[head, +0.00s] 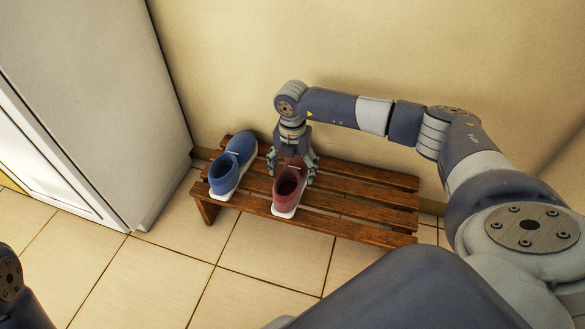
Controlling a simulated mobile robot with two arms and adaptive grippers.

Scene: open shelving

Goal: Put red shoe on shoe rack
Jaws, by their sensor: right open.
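The red shoe (288,188) stands upright on the slatted wooden shoe rack (368,203), left of the rack's middle, with its heel opening toward the front edge. My right gripper (293,160) points down over the toe end of the red shoe, with its fingers apart and open. The shoe hides part of the gripper, and I cannot tell whether the fingers touch it. My left gripper is not in view; only a bit of my left arm shows at the lower left.
A blue shoe (232,165) stands on the left end of the rack, close beside the red one. A white cabinet (105,100) stands to the left. The wall (400,50) is right behind the rack. The right part of the rack is bare, and the tiled floor (200,260) in front is clear.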

